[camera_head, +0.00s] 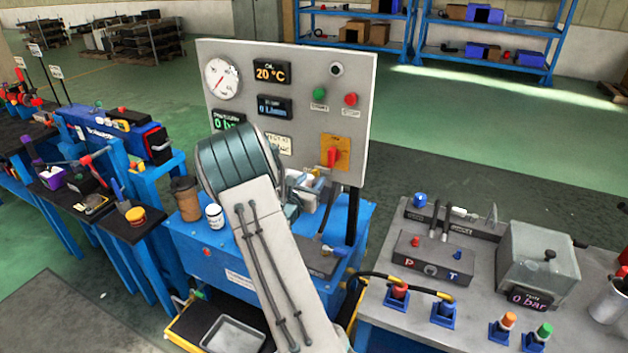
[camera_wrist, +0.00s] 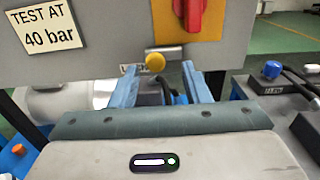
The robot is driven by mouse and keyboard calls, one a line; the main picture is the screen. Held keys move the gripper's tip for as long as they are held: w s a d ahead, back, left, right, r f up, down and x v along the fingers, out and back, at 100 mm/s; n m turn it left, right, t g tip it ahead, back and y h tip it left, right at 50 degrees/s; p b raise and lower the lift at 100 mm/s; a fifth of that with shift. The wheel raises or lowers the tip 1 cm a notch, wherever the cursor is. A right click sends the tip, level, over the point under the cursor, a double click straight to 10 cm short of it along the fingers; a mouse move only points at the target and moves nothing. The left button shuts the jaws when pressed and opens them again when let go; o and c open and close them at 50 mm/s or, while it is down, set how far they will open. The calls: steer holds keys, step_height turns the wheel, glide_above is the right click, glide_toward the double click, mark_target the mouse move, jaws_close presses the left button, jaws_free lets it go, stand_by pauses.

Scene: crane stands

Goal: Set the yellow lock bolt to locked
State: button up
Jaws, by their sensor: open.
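The yellow lock bolt (camera_wrist: 155,62) shows as a round yellow knob at the lower edge of the grey panel, below the red switch, in the wrist view. A small metal piece (camera_wrist: 166,51) sits just above it. A label (camera_wrist: 131,69) to its left is partly covered. My gripper (camera_wrist: 159,77) is open, with one blue finger on each side of the knob in the picture. Contact is not visible, and I cannot tell how deep the fingers reach. In the head view my arm hides the gripper, and I cannot make out the bolt.
The upright panel (camera_head: 293,62) carries a gauge, displays and buttons. A red rotary switch (camera_head: 334,155) on an orange plate is close above the bolt. A grey table (camera_head: 390,325) stands to the right.

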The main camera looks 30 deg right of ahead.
steer(key=b+v, duration=0.2)
steer(key=v, duration=0.9)
steer(key=shift+s+a, duration=0.25)
steer(key=s+r+m+g+y, duration=0.2)
steer(key=s+m+g, duration=0.3)
steer(key=s+m, duration=0.25)
steer(key=s+r+m+g+y, duration=0.2)
steer(key=s+m+g, duration=0.2)
steer(key=s+m, duration=0.3)
steer(key=s+a+r+m+t+y, duration=0.1)
steer(key=s+a+m+y, duration=0.3)
steer(key=a, duration=0.6)
steer(key=s+a+r+m+t+y, duration=0.1)
steer(key=s+a+m+y, duration=0.4)
steer(key=a, duration=0.5)
steer(key=s+t+y, duration=0.1)
steer(key=y, duration=0.1)
steer(key=shift+s+r+y, duration=0.15)
steer(key=shift+y, duration=0.15)
steer(key=shift+a+m, duration=0.15)
steer(key=shift+m, duration=0.1)
stand_by(1.0)
